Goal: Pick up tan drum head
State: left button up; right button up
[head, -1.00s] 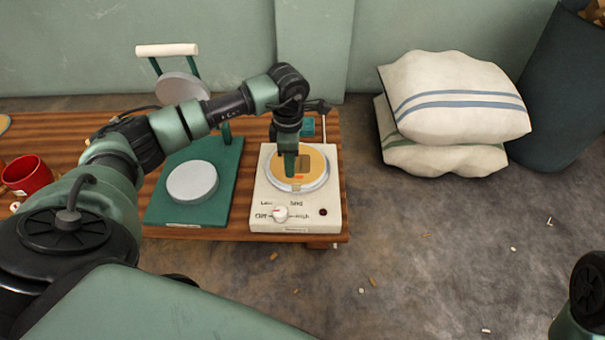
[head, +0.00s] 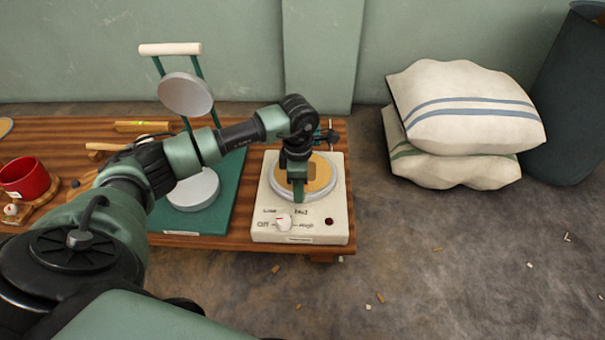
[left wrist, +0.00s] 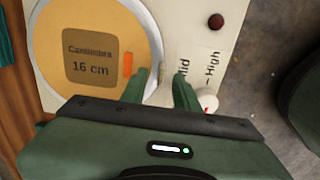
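The tan drum head (head: 322,174) is a round tan disc with a brown label. It lies on the silver round plate of a white heater box (head: 338,212) with a knob. In the left wrist view the tan drum head (left wrist: 48,28) fills the upper left, its label reading 16 cm, with an orange mark near its edge. My left gripper (head: 299,198) points down at the near edge of the disc. In the left wrist view its fingers (left wrist: 161,84) stand apart on either side of the pale rim; contact cannot be told. My right gripper is out of view.
A green press (head: 225,205) with a pale handle and silver discs stands left of the heater, partly behind my left arm. A red mug (head: 25,178) sits at the table's left. Striped sacks (head: 465,125) and a dark bin (head: 568,110) stand on the floor at right.

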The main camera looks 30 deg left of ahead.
pick_arm(q)
grip_shut()
jog(key=shift+r, duration=0.1)
